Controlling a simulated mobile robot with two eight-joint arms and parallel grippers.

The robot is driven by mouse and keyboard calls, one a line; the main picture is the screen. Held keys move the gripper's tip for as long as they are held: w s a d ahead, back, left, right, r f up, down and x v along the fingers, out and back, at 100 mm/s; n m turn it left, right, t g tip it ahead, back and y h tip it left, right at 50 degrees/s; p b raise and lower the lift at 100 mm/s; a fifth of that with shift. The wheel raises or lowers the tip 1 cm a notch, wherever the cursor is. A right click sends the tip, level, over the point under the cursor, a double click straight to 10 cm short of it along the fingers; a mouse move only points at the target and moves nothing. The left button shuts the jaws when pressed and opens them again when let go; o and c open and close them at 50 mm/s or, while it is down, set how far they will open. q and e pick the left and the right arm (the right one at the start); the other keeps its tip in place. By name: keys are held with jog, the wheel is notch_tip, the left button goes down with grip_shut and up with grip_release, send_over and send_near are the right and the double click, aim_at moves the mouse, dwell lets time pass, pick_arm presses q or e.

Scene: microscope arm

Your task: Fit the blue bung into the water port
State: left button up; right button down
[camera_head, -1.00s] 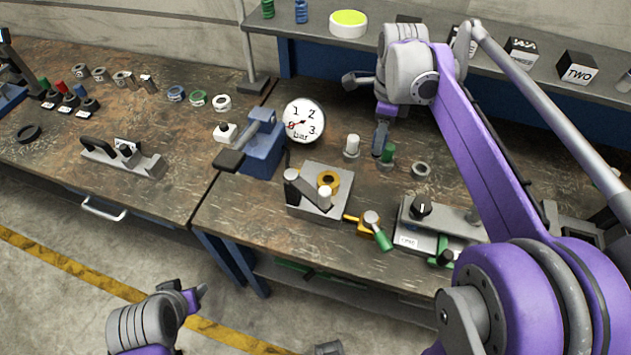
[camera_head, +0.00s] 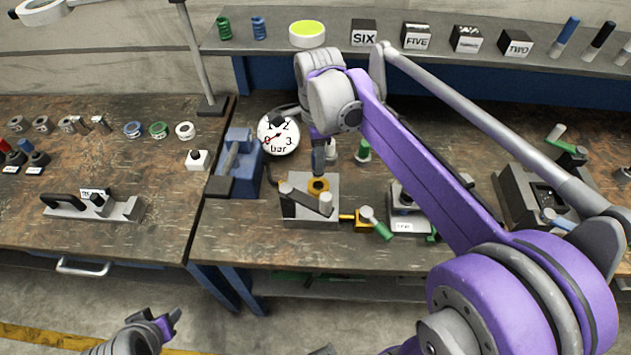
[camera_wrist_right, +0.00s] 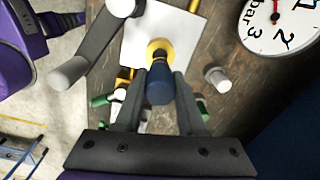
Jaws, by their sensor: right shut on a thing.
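My right gripper (camera_head: 319,165) is shut on the blue bung (camera_wrist_right: 159,84), which shows between its fingers in the right wrist view. The bung's lower end is at the brass ring port (camera_wrist_right: 158,48) on a pale block. In the head view this brass ring (camera_head: 318,187) sits on the grey block (camera_head: 325,215), just below the gripper. I cannot tell whether the bung is inside the ring or just above it. My left gripper (camera_head: 172,320) is low at the left, off the bench; its jaw opening is unclear.
A yellow valve with a green handle (camera_head: 378,225) is to the right. Behind stand a pressure gauge (camera_head: 278,134), a white bung (camera_head: 333,150) and a green bung (camera_head: 363,150). A blue vice-like tool (camera_head: 240,160) is left.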

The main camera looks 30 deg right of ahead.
aim_at(318, 177)
notch_tip(318, 177, down, 7)
dwell(0.4)
jog(key=shift+f+b, duration=0.15)
jog(key=shift+b, duration=0.15)
jog(key=c, duration=0.5)
grip_release()
